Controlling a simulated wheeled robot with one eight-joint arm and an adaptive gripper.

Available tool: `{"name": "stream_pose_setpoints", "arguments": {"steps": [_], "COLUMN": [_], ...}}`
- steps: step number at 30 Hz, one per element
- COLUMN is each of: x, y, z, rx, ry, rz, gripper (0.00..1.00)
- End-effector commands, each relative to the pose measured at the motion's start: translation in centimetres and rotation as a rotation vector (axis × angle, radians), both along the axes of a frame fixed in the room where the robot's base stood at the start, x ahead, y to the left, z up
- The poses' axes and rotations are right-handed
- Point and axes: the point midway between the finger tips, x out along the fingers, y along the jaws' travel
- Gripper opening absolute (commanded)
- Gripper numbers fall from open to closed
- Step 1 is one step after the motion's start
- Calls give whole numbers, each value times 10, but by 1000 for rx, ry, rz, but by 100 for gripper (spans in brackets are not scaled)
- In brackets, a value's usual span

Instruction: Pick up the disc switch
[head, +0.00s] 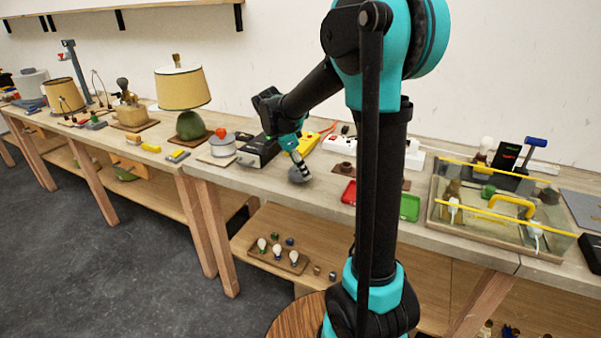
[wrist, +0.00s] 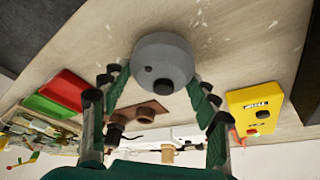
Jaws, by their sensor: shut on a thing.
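The disc switch is a grey round body (wrist: 163,58) with a small black button, seen in the upper middle of the wrist view. My gripper (wrist: 157,80) has its two fingers on either side of it and is shut on it. In the head view my gripper (head: 299,163) points down over the front part of the workbench, with the grey disc switch (head: 299,175) at its tips. I cannot tell whether the disc touches the bench top or is just clear of it.
Red (head: 349,192) and green (head: 410,208) trays lie to the right. A black box (head: 259,151) is left, near a green-based lamp (head: 191,125). A glass-walled bin (head: 470,222) stands far right.

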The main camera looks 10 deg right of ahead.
Motion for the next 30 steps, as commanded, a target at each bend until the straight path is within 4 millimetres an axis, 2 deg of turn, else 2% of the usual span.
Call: {"name": "stream_pose_setpoints", "arguments": {"steps": [5,12,18,24,30], "x": [-1,0,0,0,0], "y": [0,0,0,0,0], "z": [39,106,149,174,182], "rx": [0,0,0,0,0], "ry": [0,0,0,0,0], "rz": [0,0,0,0,0], "gripper": [30,30,30,30,30]}}
